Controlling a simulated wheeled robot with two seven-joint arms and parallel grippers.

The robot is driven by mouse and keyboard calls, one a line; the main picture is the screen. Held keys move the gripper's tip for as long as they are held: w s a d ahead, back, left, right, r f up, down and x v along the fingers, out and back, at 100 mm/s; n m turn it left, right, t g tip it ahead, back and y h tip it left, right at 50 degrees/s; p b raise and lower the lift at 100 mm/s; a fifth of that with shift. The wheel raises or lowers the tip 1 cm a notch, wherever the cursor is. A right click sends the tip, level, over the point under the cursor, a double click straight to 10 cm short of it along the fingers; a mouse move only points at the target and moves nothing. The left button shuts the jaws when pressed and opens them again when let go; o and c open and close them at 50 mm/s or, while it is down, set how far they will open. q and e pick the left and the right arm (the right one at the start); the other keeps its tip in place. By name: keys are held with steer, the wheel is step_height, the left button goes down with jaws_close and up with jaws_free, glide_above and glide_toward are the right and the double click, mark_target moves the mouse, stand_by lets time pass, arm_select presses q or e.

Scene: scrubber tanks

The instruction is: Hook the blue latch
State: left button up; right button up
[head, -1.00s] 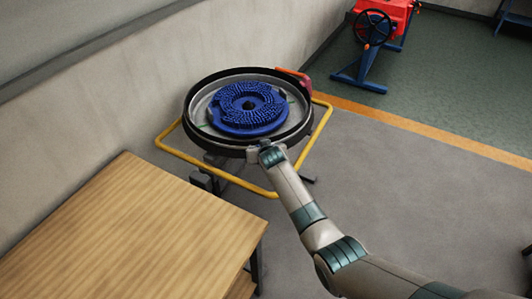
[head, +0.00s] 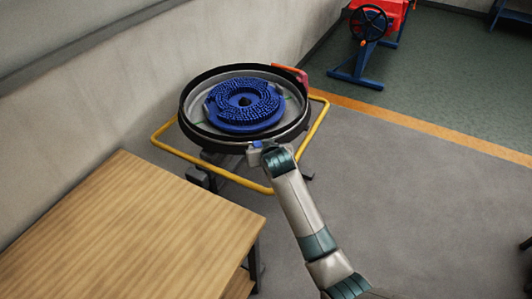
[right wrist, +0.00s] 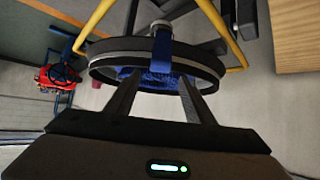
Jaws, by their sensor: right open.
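The blue latch (head: 257,144) sits on the near outer side of the round black-rimmed tank head (head: 190,125). In the right wrist view the latch (right wrist: 162,50) is a blue strap crossing the dark rim, with its narrow end at the top. A blue bristled brush disc (head: 243,104) lies inside the head. My right gripper (right wrist: 160,78) is open, one finger to each side of the latch in the wrist picture; I cannot tell whether either touches it. In the head view the right gripper (head: 264,152) is at the near rim, its fingers hard to make out. My left gripper is not in view.
A yellow tube frame (head: 235,179) surrounds the head. A red-orange handle (head: 291,73) is at its far right. A wooden table (head: 130,225) stands at the near left, a wall behind. A red and blue machine (head: 365,40) is far away.

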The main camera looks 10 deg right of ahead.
steer(key=b+v, duration=0.1)
steer(key=v, duration=0.5)
steer(key=shift+s, duration=0.15)
steer(key=shift+c, duration=0.5)
